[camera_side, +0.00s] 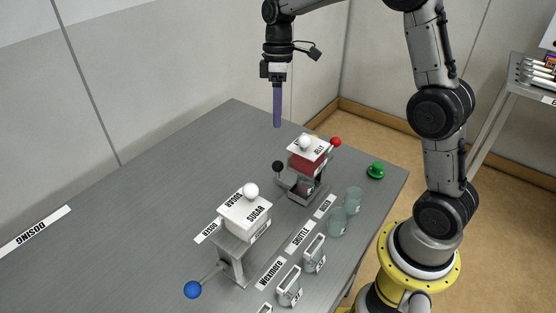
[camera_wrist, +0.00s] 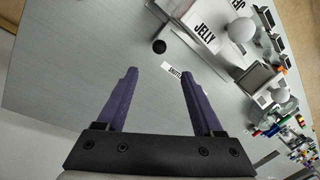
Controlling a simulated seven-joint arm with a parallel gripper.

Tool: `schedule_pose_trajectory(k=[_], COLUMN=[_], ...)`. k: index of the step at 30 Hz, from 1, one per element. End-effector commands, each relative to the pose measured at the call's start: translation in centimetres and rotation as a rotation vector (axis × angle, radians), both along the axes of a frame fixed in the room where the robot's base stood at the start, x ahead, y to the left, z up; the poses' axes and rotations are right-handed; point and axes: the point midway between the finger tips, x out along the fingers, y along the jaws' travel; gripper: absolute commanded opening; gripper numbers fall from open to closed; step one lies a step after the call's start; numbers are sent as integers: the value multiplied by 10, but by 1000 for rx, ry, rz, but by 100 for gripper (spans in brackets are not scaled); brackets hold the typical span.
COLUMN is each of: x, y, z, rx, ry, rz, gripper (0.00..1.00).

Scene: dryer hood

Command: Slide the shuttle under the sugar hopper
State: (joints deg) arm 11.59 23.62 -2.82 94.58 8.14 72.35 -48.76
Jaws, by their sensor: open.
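The white-topped sugar hopper (camera_side: 244,220) stands on a grey stand at the front middle of the table in the side view. The jelly hopper (camera_side: 308,158), with a red body, stands behind it to the right; its white lid (camera_wrist: 197,28) shows in the wrist view. A grey piece at the jelly hopper's base, with a black knob (camera_side: 278,166), looks like the shuttle, but I cannot be sure. The knob also shows in the wrist view (camera_wrist: 159,46). My gripper (camera_side: 277,125) points down above the table, behind the jelly hopper. Its purple fingers (camera_wrist: 159,75) are apart and empty.
A blue ball handle (camera_side: 192,289) sticks out left of the sugar hopper. A red ball (camera_side: 336,142) and a green button (camera_side: 375,170) lie beyond the jelly hopper. Glass cups (camera_side: 338,221) and metal holders (camera_side: 289,288) line the front edge.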

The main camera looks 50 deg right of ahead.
Motion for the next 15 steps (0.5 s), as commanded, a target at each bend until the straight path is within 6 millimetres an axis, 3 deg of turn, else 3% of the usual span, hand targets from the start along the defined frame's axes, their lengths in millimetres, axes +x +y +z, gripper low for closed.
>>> schedule_pose_trajectory(k=[5,15], x=[-2,-10], y=[0,10], z=[-15,-76], rx=[2,1], ry=[10,12], rz=[-7,-5], gripper=[68,68])
